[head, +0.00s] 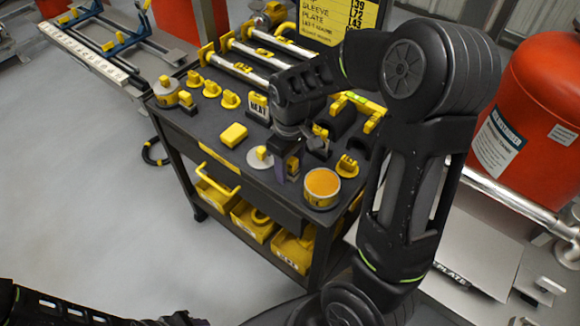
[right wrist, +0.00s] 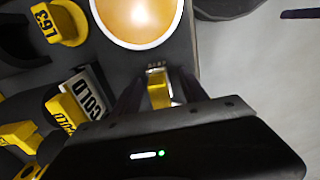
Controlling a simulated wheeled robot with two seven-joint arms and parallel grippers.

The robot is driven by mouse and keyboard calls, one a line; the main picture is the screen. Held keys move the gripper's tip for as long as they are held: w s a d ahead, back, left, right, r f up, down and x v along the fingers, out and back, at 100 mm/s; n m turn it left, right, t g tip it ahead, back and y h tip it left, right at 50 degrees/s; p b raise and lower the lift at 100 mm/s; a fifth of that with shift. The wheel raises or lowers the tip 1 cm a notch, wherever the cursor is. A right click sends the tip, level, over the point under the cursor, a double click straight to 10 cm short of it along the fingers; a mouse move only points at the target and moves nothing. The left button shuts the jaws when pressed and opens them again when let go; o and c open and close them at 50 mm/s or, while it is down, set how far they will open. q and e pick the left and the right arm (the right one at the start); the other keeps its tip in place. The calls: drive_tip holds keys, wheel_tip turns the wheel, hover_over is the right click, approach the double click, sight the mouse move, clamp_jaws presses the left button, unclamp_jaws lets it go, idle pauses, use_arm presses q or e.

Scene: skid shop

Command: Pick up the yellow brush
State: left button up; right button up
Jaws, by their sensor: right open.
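My right gripper (head: 287,170) points down over the front part of the dark cart top, between a silver disc with a yellow knob (head: 260,157) and a tin of orange contents (head: 322,184). In the right wrist view its two fingers stand apart on either side of a small yellow piece with a pale, bristle-like end, which looks like the yellow brush (right wrist: 158,92). I cannot tell whether the fingers touch it. In the head view the gripper mostly hides it. Part of my left arm shows at the bottom left edge; its gripper (head: 185,320) is mostly cut off.
The cart top (head: 200,135) holds several yellow-handled parts, a yellow block (head: 233,135) and a rack of silver rods (head: 245,65). The orange tin (right wrist: 140,18) is close to the fingers in the wrist view. Yellow bins (head: 253,222) sit below. A red tank (head: 535,110) stands right.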

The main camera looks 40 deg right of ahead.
drive_tip(key=shift+c, duration=0.3)
clamp_jaws()
idle(0.3)
